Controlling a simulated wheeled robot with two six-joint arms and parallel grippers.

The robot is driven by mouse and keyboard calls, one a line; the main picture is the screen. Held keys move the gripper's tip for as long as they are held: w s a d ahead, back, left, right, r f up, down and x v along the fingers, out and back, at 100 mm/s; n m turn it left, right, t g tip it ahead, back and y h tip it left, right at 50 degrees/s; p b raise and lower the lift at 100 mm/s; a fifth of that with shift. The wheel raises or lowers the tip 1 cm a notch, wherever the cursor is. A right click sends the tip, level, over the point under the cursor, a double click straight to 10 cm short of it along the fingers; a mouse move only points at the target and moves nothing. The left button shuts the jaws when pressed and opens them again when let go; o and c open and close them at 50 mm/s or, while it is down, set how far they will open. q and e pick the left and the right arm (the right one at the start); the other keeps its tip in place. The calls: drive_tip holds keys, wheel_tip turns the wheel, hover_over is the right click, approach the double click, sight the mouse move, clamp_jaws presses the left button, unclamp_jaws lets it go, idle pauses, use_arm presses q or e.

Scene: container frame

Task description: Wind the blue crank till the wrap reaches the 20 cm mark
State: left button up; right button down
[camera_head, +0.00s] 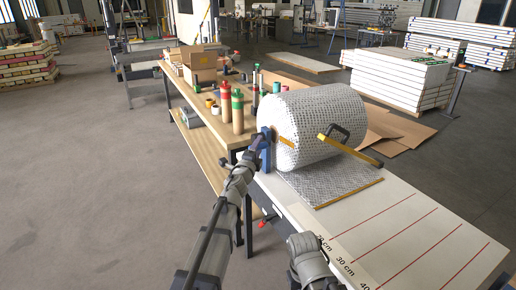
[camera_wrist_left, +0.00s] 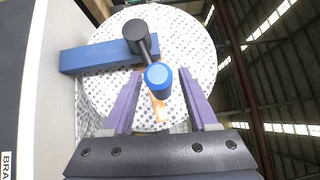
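The bubble wrap roll (camera_head: 312,122) lies on the white-topped table, with a flat wrap sheet (camera_head: 330,180) coming out below it. The sheet's front edge carries an orange bar (camera_head: 350,193), which lies a little behind the red 20 cm line (camera_head: 370,212). The blue crank knob (camera_wrist_left: 158,76) sits on a dark crank arm at the roll's end, beside a blue bracket (camera_wrist_left: 95,57). My left gripper (camera_head: 260,146) is at the crank. In the left wrist view its purple fingers (camera_wrist_left: 161,82) stand apart on either side of the knob, with visible gaps. My right gripper is out of view.
The white table (camera_head: 420,225) has further red lines towards its front. A yellow bar with a dark handle (camera_head: 350,150) sits beside the roll. Behind it, a wooden bench (camera_head: 205,118) holds bottles, tape and boxes. Open floor lies left.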

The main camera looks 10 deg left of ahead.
use_arm(q)
clamp_jaws()
idle(1.2)
